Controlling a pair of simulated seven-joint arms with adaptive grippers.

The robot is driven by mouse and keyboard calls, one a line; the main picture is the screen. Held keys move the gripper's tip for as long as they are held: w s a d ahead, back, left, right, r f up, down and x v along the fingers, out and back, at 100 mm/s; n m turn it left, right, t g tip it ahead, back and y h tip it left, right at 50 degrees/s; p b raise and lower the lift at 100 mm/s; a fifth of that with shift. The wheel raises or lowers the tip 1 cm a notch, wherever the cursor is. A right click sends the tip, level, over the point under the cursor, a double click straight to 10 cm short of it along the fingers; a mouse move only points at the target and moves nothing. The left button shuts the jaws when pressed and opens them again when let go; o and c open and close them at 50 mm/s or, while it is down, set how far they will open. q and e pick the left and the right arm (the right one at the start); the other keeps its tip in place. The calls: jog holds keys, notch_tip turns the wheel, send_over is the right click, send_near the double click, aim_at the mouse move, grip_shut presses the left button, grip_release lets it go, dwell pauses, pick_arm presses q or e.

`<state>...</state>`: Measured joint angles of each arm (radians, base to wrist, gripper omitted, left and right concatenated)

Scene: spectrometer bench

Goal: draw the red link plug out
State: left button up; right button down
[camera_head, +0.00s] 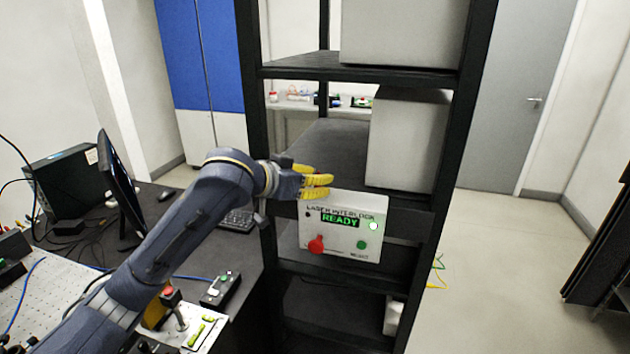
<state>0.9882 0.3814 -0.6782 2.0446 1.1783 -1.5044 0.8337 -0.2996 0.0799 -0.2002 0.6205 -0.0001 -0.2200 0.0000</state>
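The red link plug (316,245) shows as a red knob at the lower left of the front of a white box (343,226). The box is labelled LASER INTERLOCK and its green display reads READY. The plug is seated against the panel. My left gripper (329,187), with yellow fingers, is above the box's upper left edge, apart from the plug. Its fingers point right and nothing shows held in them. The gap between the fingers is too small to judge. My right gripper is not in view.
The box sits in a black rack (262,180) with uprights on both sides and shelves above and below. A green knob (361,245) and a lit lamp (373,226) are on the box's right side. A desk with a monitor (118,185) stands at left.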

pick_arm(q)
grip_shut()
jog(key=shift+r, duration=0.2)
dwell(0.3)
jog(key=shift+r, duration=1.45)
dwell(0.4)
